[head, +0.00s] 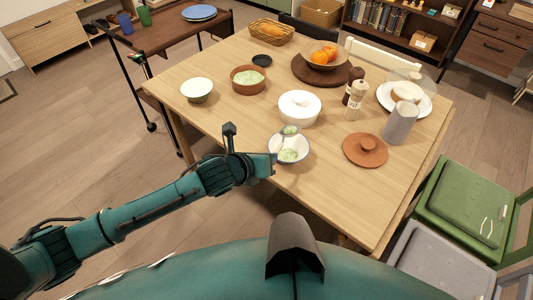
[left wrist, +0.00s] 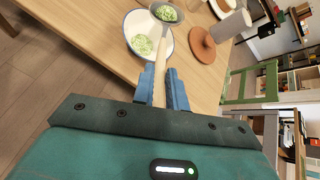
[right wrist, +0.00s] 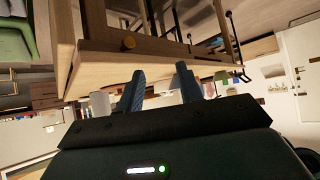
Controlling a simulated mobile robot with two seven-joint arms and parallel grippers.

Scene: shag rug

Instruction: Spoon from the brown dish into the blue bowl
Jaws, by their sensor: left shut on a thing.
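The brown dish (head: 237,87) stands left of the table's middle and holds pale green food. The blue bowl, white with a dark blue rim (head: 273,155), stands near the front edge with some green food inside; it also shows in the left wrist view (left wrist: 128,30). My left gripper (head: 272,163) is shut on the light handle of the spoon (left wrist: 159,85), at the bowl's near left side. The spoon's dark head (head: 290,130) overlaps the bowl's far rim and carries green food. Its height above the rim is unclear. My right gripper (right wrist: 160,75) is open and empty.
A terracotta lid (head: 365,150), a grey cylinder (head: 400,123) and two mills (head: 357,100) stand to the right. The table's front right is clear.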

